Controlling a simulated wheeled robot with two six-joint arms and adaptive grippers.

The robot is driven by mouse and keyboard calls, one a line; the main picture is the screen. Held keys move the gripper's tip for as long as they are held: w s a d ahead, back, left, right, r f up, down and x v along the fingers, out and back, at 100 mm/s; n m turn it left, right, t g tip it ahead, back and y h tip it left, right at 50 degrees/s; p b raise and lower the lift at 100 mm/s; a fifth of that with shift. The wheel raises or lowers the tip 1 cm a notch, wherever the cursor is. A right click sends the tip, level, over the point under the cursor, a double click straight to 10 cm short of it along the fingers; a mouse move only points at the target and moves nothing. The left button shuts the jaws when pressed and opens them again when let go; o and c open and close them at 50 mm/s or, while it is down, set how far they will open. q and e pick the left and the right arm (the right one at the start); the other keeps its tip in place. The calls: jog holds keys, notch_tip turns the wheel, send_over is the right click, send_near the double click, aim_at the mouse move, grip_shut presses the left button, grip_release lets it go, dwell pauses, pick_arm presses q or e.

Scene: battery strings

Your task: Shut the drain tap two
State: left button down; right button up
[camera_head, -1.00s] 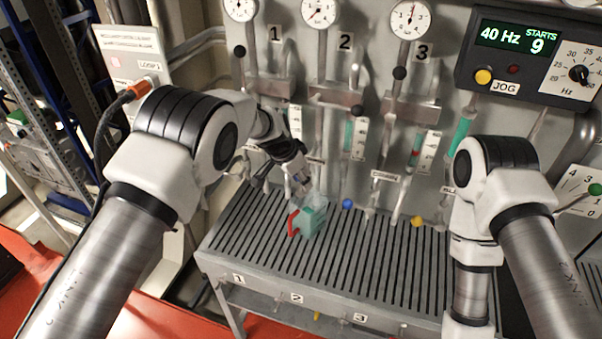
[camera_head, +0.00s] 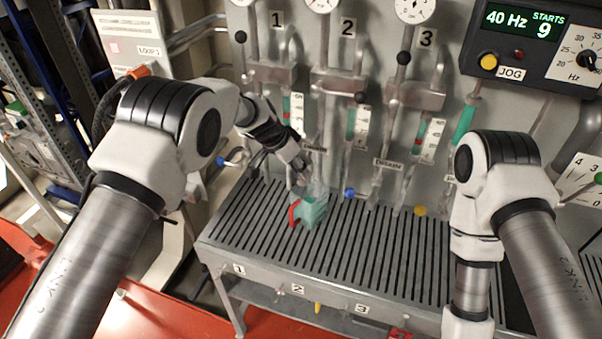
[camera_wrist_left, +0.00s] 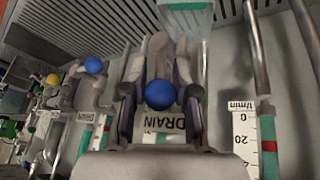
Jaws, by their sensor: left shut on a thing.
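My left gripper (camera_wrist_left: 160,92) is shut around a blue ball knob (camera_wrist_left: 160,95) beside a DRAIN label (camera_wrist_left: 164,122) in the left wrist view. In the head view my left gripper (camera_head: 300,176) is at the wall end of the bench, just above a clear jug (camera_head: 314,208) with teal liquid and a red handle; the held knob is hidden there. A second blue knob (camera_head: 349,193) is free to the right; it also shows in the left wrist view (camera_wrist_left: 94,65). I cannot tell the held tap's number or valve angle. My right gripper is out of view.
The slatted bench (camera_head: 265,232) is mostly clear apart from the jug. A yellow knob (camera_head: 420,211) is further right. Gauges, pipes and flow tubes (camera_head: 357,125) stand behind, close to my left arm. A control box (camera_head: 525,45) hangs at upper right.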

pick_arm(q)
jog(key=shift+w+a+f+n+g+h+b, duration=0.25)
jog(key=shift+h+b, duration=0.6)
jog(key=shift+b, duration=0.85)
jog(key=shift+a+f+n+g+h+b, duration=0.15)
jog(key=shift+a+h+b, duration=0.25)
jog(key=shift+h+b, duration=0.95)
jog(key=shift+w+a+f+n+g+h+b, duration=0.1)
jog(key=shift+a+g+h+b, duration=0.25)
jog(key=shift+b, duration=1.75)
jog(key=c, duration=1.2)
grip_release()
jog(key=v, duration=1.2)
